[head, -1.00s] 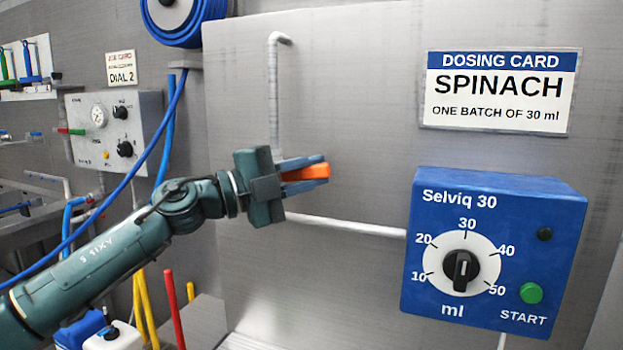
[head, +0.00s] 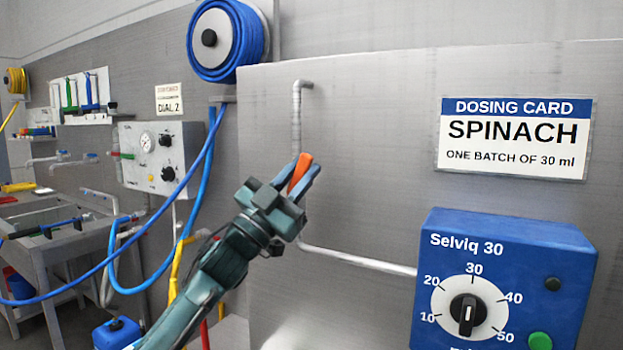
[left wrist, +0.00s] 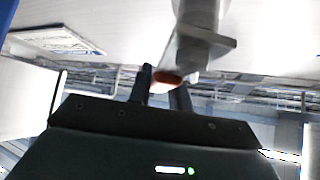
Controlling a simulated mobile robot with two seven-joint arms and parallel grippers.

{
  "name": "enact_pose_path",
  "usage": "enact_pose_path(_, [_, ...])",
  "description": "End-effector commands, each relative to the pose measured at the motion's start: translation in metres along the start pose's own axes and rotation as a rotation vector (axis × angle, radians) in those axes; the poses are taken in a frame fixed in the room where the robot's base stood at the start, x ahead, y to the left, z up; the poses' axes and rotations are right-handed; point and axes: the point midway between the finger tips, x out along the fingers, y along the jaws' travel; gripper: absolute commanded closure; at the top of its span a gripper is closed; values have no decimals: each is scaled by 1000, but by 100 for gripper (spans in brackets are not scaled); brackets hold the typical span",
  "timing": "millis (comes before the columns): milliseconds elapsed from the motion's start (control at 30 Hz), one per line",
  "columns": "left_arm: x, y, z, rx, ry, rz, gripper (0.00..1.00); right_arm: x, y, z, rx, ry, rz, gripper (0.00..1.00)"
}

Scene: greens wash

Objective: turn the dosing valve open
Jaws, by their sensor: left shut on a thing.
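The dosing valve's orange handle (head: 303,162) shows on the grey pipe (head: 296,110) on the wall panel, between the blue fingers of my left gripper (head: 300,177). My left gripper is shut on the handle, which points up and slightly right, roughly along the vertical pipe. The gripper hides the valve body in the head view. In the left wrist view the orange handle (left wrist: 167,78) shows between the dark fingers, beside a grey pipe or valve part (left wrist: 200,45). My right gripper is not in view.
A blue Selviq 30 box (head: 570,265) with a dial (head: 468,307) and a green button stands at lower right, under the spinach dosing card (head: 515,138). A hose reel (head: 227,40), blue hoses and a grey control box (head: 160,158) are at left.

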Motion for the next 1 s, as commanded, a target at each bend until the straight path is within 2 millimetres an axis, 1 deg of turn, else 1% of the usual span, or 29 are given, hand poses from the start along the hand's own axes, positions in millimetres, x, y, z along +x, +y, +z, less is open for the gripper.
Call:
enact_pose_path(200, [-1, -14, 1, -136, 2, -132, 100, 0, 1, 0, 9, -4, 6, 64])
enact_pose_path(500, [-4, -28, 3, -256, 2, -254, 100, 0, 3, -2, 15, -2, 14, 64])
enact_pose_path(700, [-5, -33, 4, -293, 2, -293, 100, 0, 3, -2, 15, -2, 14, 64])
enact_pose_path(1000, [-5, -35, 5, -308, 1, -307, 100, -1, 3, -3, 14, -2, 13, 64])
